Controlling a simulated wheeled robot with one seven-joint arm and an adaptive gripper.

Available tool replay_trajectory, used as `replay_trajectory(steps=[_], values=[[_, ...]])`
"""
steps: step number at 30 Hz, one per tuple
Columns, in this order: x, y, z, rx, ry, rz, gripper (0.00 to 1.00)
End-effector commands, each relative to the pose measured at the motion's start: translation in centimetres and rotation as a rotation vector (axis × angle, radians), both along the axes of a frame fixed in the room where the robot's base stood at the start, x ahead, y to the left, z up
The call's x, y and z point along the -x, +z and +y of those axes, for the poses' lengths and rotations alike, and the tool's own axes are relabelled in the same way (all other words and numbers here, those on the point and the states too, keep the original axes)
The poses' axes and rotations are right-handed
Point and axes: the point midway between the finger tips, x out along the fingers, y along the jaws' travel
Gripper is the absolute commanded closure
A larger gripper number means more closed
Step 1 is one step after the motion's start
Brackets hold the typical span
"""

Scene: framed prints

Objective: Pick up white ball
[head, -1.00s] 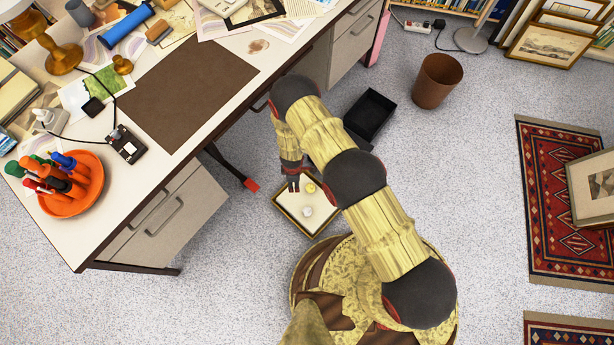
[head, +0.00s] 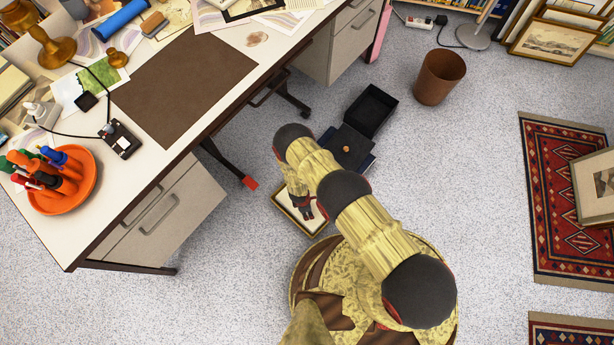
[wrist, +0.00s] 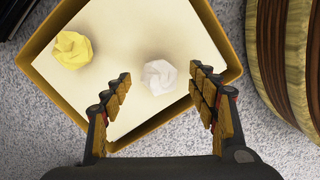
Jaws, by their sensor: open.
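The white ball (wrist: 159,77) looks like crumpled paper. It lies on the pale floor of a shallow gold-rimmed tray (wrist: 226,38), which also shows on the carpet in the head view (head: 289,217). My gripper (wrist: 160,74) is open, its two fingers spread to the left and right of the ball in the wrist view. No contact with the ball shows. In the head view my gripper (head: 308,209) is over the tray and hides the ball. A yellow crumpled ball (wrist: 72,50) lies in the tray's left part in the wrist view.
A black open box (head: 371,110) and a dark flat item (head: 346,147) with a small orange thing lie beyond the tray. The desk (head: 160,200) stands to the left. A brown bin (head: 440,77) and red rug (head: 565,190) are right. Carpet between is clear.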

Motion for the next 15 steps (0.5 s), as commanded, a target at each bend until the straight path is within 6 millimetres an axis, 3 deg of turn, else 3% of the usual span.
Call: replay_trajectory(steps=[3,11,15], values=[[-0.07,-1.16,-0.10,-0.001,0.000,-0.001,0.41],[-0.10,-1.21,-0.10,-0.001,0.000,-0.001,0.41],[-0.08,-1.21,-0.11,-0.001,0.000,0.000,0.48]])
